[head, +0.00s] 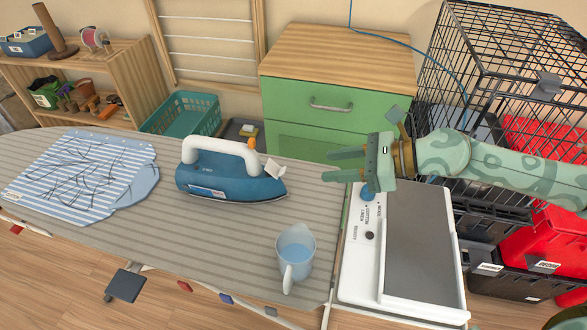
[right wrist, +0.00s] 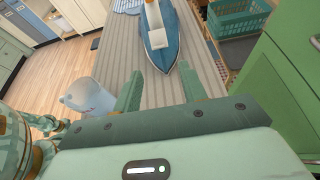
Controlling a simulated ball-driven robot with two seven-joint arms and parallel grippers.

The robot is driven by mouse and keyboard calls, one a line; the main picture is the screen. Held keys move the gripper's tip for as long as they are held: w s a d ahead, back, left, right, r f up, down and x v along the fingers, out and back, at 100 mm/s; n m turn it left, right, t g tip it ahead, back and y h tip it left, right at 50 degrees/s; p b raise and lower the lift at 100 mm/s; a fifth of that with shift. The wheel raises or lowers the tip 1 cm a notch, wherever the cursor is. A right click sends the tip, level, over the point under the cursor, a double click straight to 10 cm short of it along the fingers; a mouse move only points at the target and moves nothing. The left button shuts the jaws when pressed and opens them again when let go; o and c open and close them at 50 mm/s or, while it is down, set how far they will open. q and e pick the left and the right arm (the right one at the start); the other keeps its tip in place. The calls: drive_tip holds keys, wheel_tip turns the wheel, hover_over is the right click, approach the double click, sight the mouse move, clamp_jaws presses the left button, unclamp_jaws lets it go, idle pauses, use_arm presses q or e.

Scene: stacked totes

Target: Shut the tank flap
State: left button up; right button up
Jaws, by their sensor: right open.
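A blue steam iron (head: 230,183) with a white handle stands on the striped ironing board, its nose to the right. It also shows in the right wrist view (right wrist: 178,62). A small white tank flap (head: 275,168) stands up, tilted, near the iron's nose; it also appears in the right wrist view (right wrist: 157,40). My right gripper (head: 332,166) is open and empty, right of the nose and apart from the flap. Its two fingers show in the right wrist view (right wrist: 163,85), pointing at the iron. My left gripper is not in view.
A jug of water (head: 295,252) stands at the board's front right, beside a white iron rest (head: 355,275). A striped cloth (head: 75,170) lies on the left. A green cabinet (head: 335,95) and a wire crate (head: 500,60) stand behind. The board between iron and jug is clear.

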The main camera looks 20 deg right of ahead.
sight(285, 170)
drive_tip(key=x, duration=0.9)
drive_tip(key=shift+a, duration=0.2)
clamp_jaws()
